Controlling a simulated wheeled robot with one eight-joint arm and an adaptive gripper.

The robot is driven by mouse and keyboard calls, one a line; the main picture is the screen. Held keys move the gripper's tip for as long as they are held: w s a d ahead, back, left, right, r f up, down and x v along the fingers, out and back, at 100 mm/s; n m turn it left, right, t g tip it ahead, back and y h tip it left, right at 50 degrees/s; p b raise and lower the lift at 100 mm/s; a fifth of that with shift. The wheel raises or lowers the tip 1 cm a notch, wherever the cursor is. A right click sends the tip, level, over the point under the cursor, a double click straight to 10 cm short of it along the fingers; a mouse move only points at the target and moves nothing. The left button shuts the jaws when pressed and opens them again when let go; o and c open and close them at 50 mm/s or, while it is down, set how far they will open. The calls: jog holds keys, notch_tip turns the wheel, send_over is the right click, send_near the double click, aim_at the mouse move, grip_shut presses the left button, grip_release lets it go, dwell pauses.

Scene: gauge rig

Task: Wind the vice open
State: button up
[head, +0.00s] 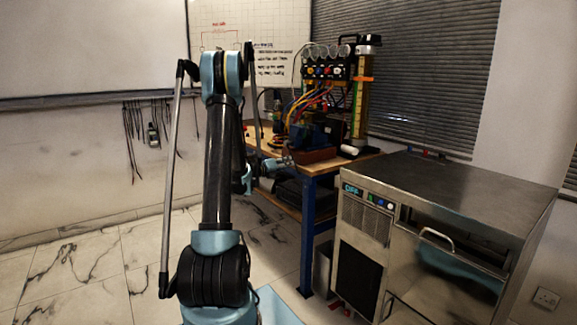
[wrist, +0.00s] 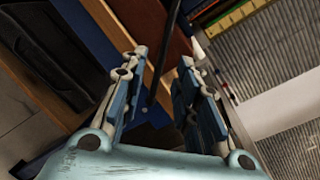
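The blue vice (head: 313,133) stands on a reddish-brown block on the wooden workbench in the head view, near the bench's front edge. My gripper (wrist: 160,88) is open in the wrist view, its two fingers spread apart. A thin dark rod (wrist: 165,55), which looks like the vice's handle, runs down from the top edge between the fingers and ends in a small knob. Neither finger visibly touches it. In the head view my gripper (head: 279,162) is small and dim at the bench's front edge, close to the vice. The vice's jaws are not clear.
The workbench (head: 349,163) has blue legs and carries a gauge rig (head: 325,72) with coloured hoses behind the vice. A steel cabinet (head: 460,195) stands close to the right. Dark items sit on the shelf under the bench. The tiled floor at left is clear.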

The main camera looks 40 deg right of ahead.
jog(key=v, duration=0.8)
jog(key=shift+w+a, duration=0.1)
